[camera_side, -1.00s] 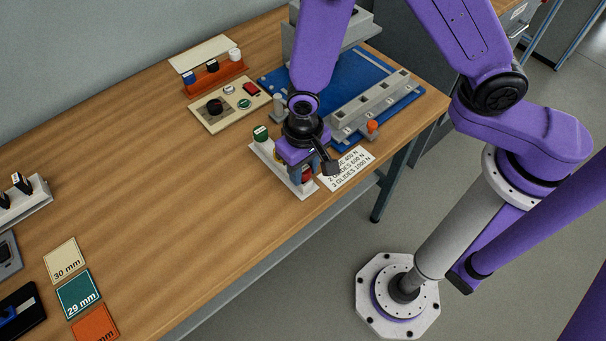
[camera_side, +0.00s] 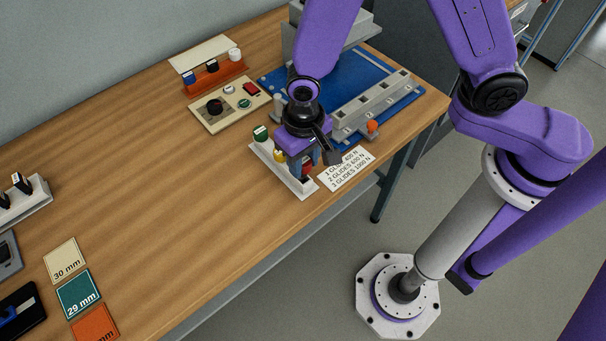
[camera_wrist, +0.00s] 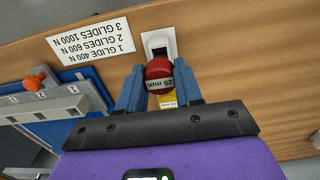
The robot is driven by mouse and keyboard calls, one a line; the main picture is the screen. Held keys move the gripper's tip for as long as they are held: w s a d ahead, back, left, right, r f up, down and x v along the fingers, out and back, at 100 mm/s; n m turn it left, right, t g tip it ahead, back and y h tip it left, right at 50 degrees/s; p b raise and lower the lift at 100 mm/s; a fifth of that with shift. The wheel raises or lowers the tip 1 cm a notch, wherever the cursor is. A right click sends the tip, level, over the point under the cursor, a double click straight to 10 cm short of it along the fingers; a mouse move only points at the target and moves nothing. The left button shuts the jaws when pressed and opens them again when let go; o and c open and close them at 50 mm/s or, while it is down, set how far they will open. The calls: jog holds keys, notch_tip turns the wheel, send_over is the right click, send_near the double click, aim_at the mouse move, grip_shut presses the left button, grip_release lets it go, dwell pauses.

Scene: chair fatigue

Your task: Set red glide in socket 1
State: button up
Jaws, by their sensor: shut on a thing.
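My gripper (camera_side: 302,164) is shut on the red glide (camera_wrist: 158,69), which is marked 25 mm and sits between the blue fingers in the wrist view. In the side view it is partly hidden by the fingers, at the near end of the white rack (camera_side: 299,189), seemingly raised a little above it. A yellow glide (camera_side: 279,155) and a green glide (camera_side: 261,133) stand in the same rack.
An orange knob (camera_side: 372,125) sticks out at the rail's front. A load card (camera_side: 346,167) lies flat beside the rack. A control panel (camera_side: 229,104) and an orange holder (camera_side: 213,75) stand behind. Bare wood lies to the left.

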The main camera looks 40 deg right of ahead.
aim_at(303, 160)
jog(key=shift+r, duration=0.1)
jog(key=shift+r, duration=1.95)
jog(key=shift+r, duration=3)
jog(key=w+d+r, duration=0.1)
jog(key=w+d, duration=0.2)
jog(key=d, duration=0.5)
jog(key=w+d+r, duration=0.2)
jog(key=w+d, duration=0.2)
jog(key=d, duration=0.5)
jog(key=shift+d, duration=0.3)
jog(key=shift+r, duration=0.1)
jog(key=shift+f, duration=2.15)
